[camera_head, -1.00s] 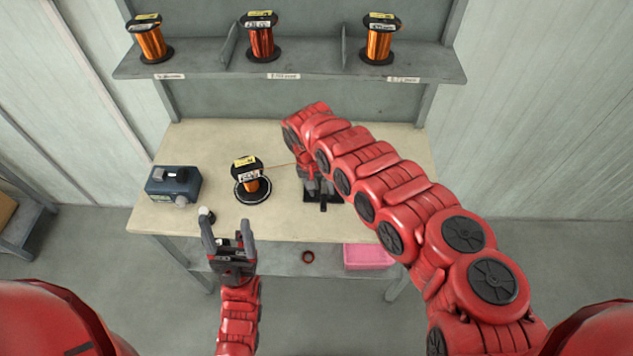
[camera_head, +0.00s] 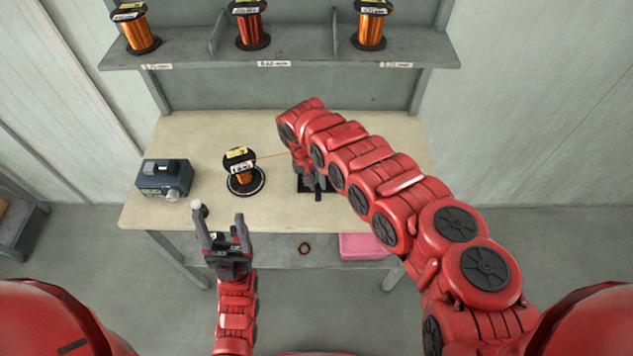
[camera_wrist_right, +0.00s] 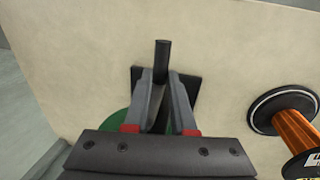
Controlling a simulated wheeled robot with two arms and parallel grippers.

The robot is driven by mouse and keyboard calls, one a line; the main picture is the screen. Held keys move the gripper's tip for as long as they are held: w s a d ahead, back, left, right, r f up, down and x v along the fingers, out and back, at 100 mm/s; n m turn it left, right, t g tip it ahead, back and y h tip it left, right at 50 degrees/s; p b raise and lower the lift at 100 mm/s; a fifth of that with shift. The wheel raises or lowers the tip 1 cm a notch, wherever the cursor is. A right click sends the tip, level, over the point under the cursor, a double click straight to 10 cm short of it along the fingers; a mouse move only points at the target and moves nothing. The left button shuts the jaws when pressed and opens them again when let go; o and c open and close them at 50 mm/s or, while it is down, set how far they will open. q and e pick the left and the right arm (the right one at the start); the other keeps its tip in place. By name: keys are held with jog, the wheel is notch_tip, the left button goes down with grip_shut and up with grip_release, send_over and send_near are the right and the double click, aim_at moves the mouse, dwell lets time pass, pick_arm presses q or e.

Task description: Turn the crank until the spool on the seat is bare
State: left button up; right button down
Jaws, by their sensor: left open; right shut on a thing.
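The spool (camera_head: 243,171) of orange wire sits on a round black seat with a pale ring (camera_head: 245,191). Copper still shows on it, and a thin wire (camera_head: 272,155) runs right from it. The spool also shows at the right of the right wrist view (camera_wrist_right: 297,134). My right gripper (camera_wrist_right: 160,80) is shut on the crank, whose black handle (camera_wrist_right: 162,50) sticks out between the fingers over a dark base plate (camera_wrist_right: 190,86). In the head view my right arm hides most of the crank. My left gripper (camera_head: 219,222) is open and empty by the table's front edge.
A blue-grey box with a knob (camera_head: 163,179) stands left of the spool. A small white round thing (camera_head: 197,204) shows at my left fingertip. Several wire spools (camera_head: 252,28) stand on the upper shelf. A pink bin (camera_head: 362,247) and a dark red ring (camera_head: 305,249) are on the lower shelf.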

jog(key=shift+w+a+f+b, duration=0.15)
jog(key=shift+a+b, duration=0.55)
jog(key=shift+b, duration=1.1)
jog(key=shift+a+r+b, duration=0.3)
jog(key=shift+a+b, duration=0.05)
jog(key=shift+a, duration=0.3)
jog(key=shift+a+r+b, duration=0.3)
jog(key=shift+a, duration=0.3)
notch_tip(320, 180, up, 5)
jog(key=a, duration=0.2)
notch_tip(320, 180, up, 6)
jog(key=p, duration=1)
send_over(316, 186)
jog(key=shift+r, duration=0.1)
